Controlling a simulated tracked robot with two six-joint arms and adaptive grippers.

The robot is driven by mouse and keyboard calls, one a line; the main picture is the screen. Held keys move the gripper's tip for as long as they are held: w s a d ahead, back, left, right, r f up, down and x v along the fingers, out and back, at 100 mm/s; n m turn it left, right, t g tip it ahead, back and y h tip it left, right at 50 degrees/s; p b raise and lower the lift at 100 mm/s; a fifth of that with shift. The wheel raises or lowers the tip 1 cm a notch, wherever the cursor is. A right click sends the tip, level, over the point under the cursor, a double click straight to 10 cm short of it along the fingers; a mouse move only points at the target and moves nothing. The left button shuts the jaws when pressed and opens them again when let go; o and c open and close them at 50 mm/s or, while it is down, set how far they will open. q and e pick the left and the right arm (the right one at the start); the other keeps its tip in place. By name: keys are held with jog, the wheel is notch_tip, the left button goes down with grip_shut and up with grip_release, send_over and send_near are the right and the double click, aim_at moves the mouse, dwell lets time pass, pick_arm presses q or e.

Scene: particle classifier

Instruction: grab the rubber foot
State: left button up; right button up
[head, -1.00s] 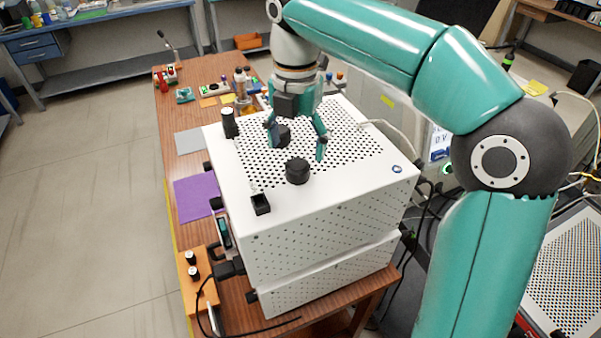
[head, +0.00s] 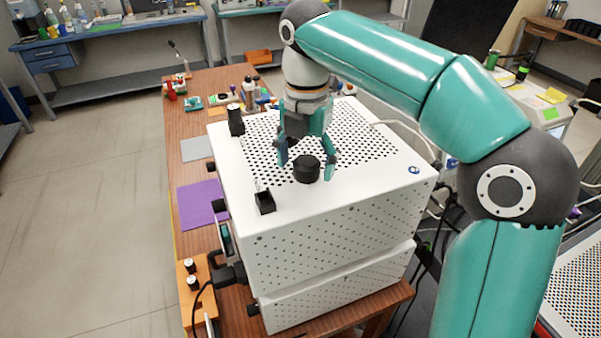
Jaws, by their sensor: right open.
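The rubber foot (head: 306,170) is a short black cylinder standing on the perforated white top of a box-shaped instrument (head: 345,193). My right gripper (head: 306,162) points down over the box top and is open. Its teal fingers are on the left and right of the foot, with their tips low near it. I cannot tell whether either finger touches the foot. The upper rear of the foot is close under the gripper's palm. My left gripper is not in view.
A black knob (head: 236,121) and a black block (head: 265,202) stand along the box's left edge. Small items clutter the table behind.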

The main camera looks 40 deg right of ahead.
jog(key=c, duration=1.3)
